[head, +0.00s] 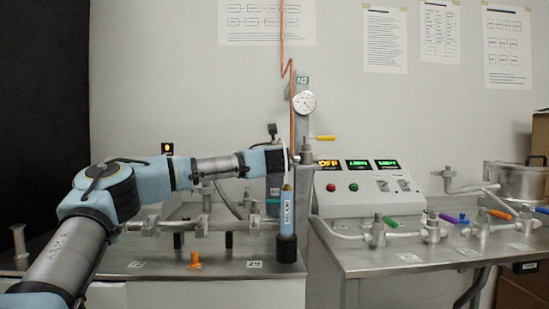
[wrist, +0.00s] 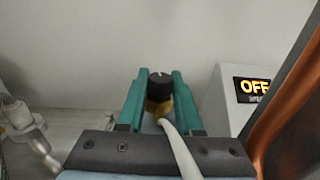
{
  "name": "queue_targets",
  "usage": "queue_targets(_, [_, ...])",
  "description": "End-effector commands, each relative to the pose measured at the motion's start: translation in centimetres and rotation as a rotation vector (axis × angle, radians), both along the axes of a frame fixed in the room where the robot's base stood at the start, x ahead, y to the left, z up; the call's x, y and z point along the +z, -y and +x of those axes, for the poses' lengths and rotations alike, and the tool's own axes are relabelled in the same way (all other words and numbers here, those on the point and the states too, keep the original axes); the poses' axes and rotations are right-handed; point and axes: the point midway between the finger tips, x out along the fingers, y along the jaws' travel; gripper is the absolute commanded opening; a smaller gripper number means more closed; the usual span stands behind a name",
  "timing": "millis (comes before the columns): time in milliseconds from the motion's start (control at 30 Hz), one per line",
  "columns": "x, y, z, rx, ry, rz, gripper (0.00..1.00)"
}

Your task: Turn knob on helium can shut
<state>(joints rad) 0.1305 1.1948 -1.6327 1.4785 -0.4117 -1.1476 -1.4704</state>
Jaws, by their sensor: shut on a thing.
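The helium can (head: 287,212) is a blue, labelled upright cylinder with a brass-coloured top and a dark base, on the left bench in the head view. My gripper (wrist: 160,76) has teal fingers on both sides of a black knob (wrist: 160,86) with a pale mark, above a brass-coloured fitting (wrist: 157,108). The fingers are shut on the knob. A white hose runs from near the fitting toward the wrist. In the head view my arm reaches from the left to just above the can; the knob and fingertips are not clear there.
A control box (head: 362,185) with lit displays stands right of the can; its left display reads OFF. A copper pipe (head: 291,110) and gauge (head: 304,102) rise behind. Metal piping (head: 200,228) crosses the left bench. An orange piece (head: 194,261) stands at the front.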

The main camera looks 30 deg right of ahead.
Motion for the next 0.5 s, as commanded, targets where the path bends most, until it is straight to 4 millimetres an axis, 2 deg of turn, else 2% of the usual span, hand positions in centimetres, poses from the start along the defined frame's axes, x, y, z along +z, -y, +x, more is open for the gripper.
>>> queue_targets(200, [-0.04, 0.01, 0.0, -0.001, -0.001, 0.0, 0.0])
queue_targets(233, [-0.04, 0.01, 0.0, -0.001, -0.001, 0.0, 0.35])
queue_targets(500, [0.0, 0.0, 0.01, -0.001, 0.0, -0.001, 0.64])
